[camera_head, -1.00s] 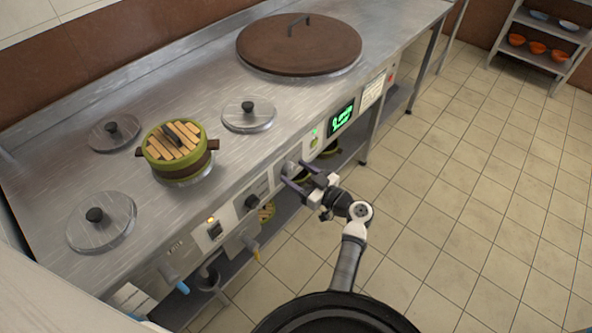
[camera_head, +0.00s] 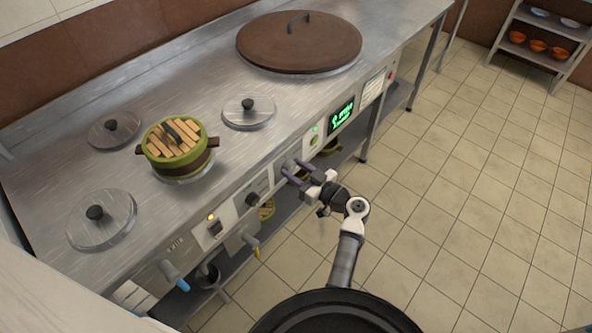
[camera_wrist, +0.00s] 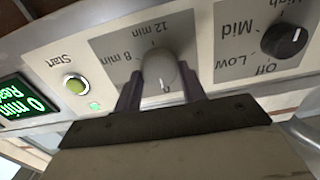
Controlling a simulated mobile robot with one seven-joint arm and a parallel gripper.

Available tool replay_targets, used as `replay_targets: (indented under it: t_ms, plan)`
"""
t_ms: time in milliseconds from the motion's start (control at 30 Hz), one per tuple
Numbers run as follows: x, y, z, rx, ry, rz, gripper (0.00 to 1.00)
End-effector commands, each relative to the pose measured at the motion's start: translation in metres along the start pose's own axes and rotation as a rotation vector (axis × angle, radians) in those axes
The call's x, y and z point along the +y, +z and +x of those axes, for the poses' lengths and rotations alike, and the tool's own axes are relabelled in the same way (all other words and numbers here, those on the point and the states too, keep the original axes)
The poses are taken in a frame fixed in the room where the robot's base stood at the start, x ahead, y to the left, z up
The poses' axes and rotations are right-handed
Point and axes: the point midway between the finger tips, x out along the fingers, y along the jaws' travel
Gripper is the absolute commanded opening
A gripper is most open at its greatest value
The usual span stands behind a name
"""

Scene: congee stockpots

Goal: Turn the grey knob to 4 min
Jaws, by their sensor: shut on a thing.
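The grey knob (camera_wrist: 160,72) sits on the stove's front panel, beside the labels 8 min and 12 min, which appear upside down in the wrist view. A pale mark shows on the knob's lower part in that view. The 4 min label is not visible. My gripper (camera_wrist: 160,90) is shut on the knob, one finger on each side. In the head view my gripper (camera_head: 293,169) is at the panel and largely hides the knob.
A black knob (camera_wrist: 284,40) marked Off, Low, Mid and High is beside the grey knob. A green Start button (camera_wrist: 75,86) is on its other side. A green pot (camera_head: 165,168) and a large brown lid (camera_head: 285,50) are on the counter.

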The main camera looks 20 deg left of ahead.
Motion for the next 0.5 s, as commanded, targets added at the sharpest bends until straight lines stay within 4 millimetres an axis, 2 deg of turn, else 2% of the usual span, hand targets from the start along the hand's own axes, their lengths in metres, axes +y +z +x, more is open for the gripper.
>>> replay_targets:
  t_ms: [267,500]
  plan:
    - [0.0009,0.0019,-0.0007,0.0,0.001,0.143,0.18]
    - [0.0019,0.0017,-0.0007,0.0,0.001,0.359,0.18]
